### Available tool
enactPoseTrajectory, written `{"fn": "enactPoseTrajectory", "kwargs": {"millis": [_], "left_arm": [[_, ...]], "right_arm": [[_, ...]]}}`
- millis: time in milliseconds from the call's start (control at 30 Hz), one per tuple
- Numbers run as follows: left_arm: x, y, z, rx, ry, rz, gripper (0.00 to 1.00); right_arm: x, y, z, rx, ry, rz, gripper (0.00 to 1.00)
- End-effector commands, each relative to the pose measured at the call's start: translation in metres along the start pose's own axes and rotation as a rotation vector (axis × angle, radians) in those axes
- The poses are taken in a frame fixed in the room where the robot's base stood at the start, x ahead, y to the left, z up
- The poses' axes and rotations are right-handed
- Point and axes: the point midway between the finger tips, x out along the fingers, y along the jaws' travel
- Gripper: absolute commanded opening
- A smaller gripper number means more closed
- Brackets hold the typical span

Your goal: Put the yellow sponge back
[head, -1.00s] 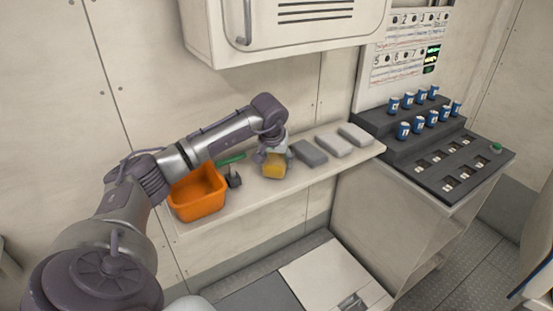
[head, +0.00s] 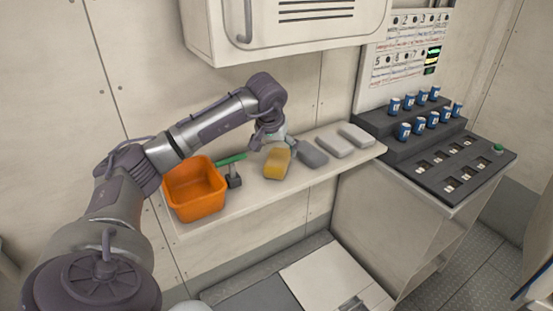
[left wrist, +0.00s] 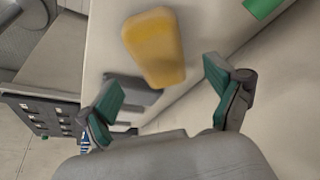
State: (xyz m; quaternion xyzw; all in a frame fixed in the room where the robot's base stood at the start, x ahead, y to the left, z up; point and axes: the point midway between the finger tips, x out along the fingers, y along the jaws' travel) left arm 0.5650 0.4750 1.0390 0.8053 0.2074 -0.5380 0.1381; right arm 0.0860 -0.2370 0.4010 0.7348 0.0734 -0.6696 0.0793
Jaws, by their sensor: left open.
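The yellow sponge (head: 277,163) is on the pale wall shelf (head: 262,192), between a green-handled tool and a row of grey and white blocks. In the left wrist view the sponge (left wrist: 155,47) is beyond the fingertips, with a visible gap. My left gripper (head: 272,139) is just behind the sponge, on the wall side; its fingers are partly hidden by the wrist. In the left wrist view the gripper (left wrist: 162,84) is open and empty. My right gripper is not in view.
An orange bin (head: 195,190) stands at the shelf's left, beside the green-handled tool (head: 233,168). A dark grey block (head: 310,154) and two lighter blocks (head: 335,146) lie right of the sponge. A stepped console (head: 435,150) with blue cups stands further right. A cabinet (head: 285,30) hangs above.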

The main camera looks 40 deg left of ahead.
Motion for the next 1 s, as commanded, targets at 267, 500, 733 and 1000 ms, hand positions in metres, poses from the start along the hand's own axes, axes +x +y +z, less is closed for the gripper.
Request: {"fn": "enactPoseTrajectory", "kwargs": {"millis": [267, 500, 733, 1000], "left_arm": [[-0.020, 0.000, 0.000, -0.001, 0.000, 0.000, 0.92], [-0.011, 0.024, 0.012, -0.021, -0.028, 0.070, 0.92], [0.004, 0.160, 0.097, -0.243, -0.290, 0.483, 0.92], [-0.053, 0.286, 0.198, -0.727, -0.903, 0.875, 0.92]], "right_arm": [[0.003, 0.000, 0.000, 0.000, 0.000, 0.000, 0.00], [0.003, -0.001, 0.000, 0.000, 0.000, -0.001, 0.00], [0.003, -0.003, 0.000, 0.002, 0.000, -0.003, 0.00], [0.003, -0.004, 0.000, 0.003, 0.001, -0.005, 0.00]]}}
